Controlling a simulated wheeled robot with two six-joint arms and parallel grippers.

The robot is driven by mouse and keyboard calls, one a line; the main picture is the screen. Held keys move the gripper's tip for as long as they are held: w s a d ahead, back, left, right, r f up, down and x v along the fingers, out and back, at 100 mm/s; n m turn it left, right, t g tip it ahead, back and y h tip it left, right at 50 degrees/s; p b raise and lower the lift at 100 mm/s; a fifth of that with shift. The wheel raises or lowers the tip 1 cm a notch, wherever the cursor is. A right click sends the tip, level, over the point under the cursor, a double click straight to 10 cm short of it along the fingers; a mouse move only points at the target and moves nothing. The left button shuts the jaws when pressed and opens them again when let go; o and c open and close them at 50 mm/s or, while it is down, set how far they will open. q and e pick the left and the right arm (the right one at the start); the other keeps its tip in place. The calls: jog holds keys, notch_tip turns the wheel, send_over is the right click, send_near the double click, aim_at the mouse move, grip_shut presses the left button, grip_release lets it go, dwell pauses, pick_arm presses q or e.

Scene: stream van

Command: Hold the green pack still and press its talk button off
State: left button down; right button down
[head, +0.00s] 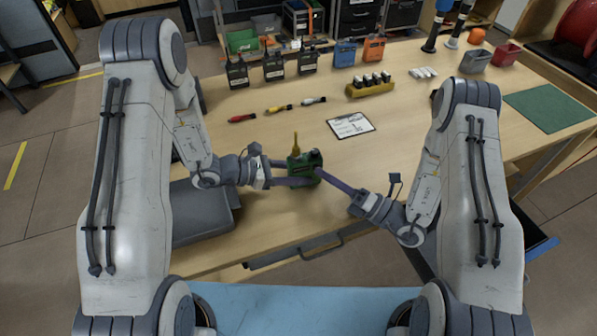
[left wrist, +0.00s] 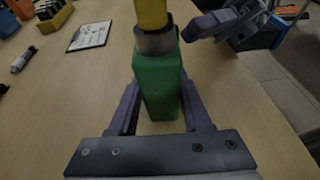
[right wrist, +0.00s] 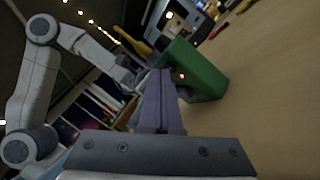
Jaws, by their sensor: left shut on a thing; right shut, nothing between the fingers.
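The green pack (head: 304,168) stands upright near the front middle of the table, with a yellow antenna (head: 295,143) on top. My left gripper (left wrist: 160,108) is shut on the pack, one finger on each side of its body. My right gripper (right wrist: 160,76) is shut and empty, its fingertips right at the pack's right side in the head view. In the right wrist view a red light (right wrist: 182,76) shows on the green pack (right wrist: 204,72) beside those fingertips. The talk button is hidden, and I cannot tell whether the fingertips touch it.
A clipboard (head: 350,125) lies behind the pack, with small red, yellow and white-tipped items (head: 278,108) to its left. A yellow battery holder (head: 370,88) and several dark radios (head: 273,68) stand further back. A grey case (head: 200,215) lies at the front left.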

dwell(0.3)
jog(key=shift+s+d, duration=0.15)
jog(key=shift+s, duration=0.35)
jog(key=shift+s+d, duration=0.3)
jog(key=shift+s, duration=0.65)
jog(key=shift+s+d, duration=0.3)
jog(key=shift+s, duration=0.65)
jog(key=shift+s+d, duration=0.3)
jog(key=shift+s, duration=0.65)
pick_arm(q)
jog(key=shift+c, duration=1.4)
grip_release()
